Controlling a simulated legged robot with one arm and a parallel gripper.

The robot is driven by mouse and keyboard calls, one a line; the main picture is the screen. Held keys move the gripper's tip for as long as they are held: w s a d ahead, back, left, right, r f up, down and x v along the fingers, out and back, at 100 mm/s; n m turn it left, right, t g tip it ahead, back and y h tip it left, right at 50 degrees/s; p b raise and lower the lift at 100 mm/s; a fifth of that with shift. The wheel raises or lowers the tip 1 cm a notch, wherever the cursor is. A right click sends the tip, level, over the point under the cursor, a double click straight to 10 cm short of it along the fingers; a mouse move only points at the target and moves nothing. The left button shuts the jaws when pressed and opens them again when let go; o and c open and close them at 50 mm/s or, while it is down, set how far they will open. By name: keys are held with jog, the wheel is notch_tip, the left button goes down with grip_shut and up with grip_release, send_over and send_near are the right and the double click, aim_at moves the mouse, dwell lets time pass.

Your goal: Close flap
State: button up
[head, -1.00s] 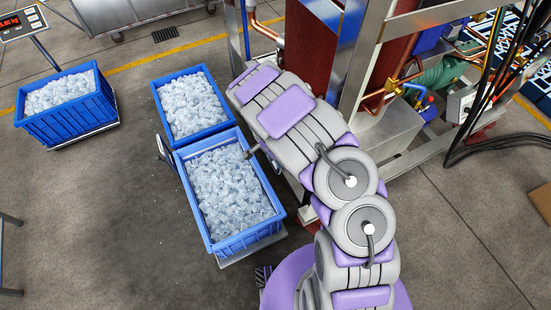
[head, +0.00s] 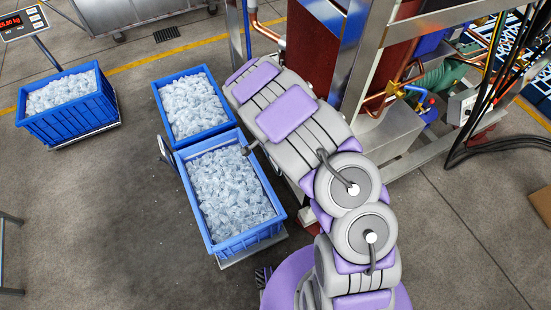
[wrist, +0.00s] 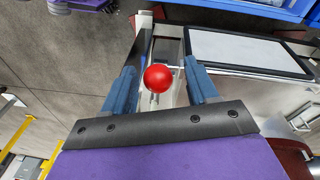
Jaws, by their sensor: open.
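In the wrist view, a round red knob (wrist: 158,78) sits between the two blue fingers of my gripper (wrist: 160,88). A pale panel with a black rim (wrist: 245,52) lies to the right of the knob; I cannot tell whether this is the flap. In the head view my arm covers my gripper and the knob.
Two blue crates of ice (head: 222,245) (head: 165,142) stand left of my arm. A third ice crate (head: 68,118) stands farther left. The machine's metal frame (head: 362,70) and copper pipes (head: 387,92) rise at upper right.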

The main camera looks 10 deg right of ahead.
notch_tip(320, 180, up, 14)
jog(key=a+p, duration=0.2)
jog(key=shift+w+a+f, duration=0.15)
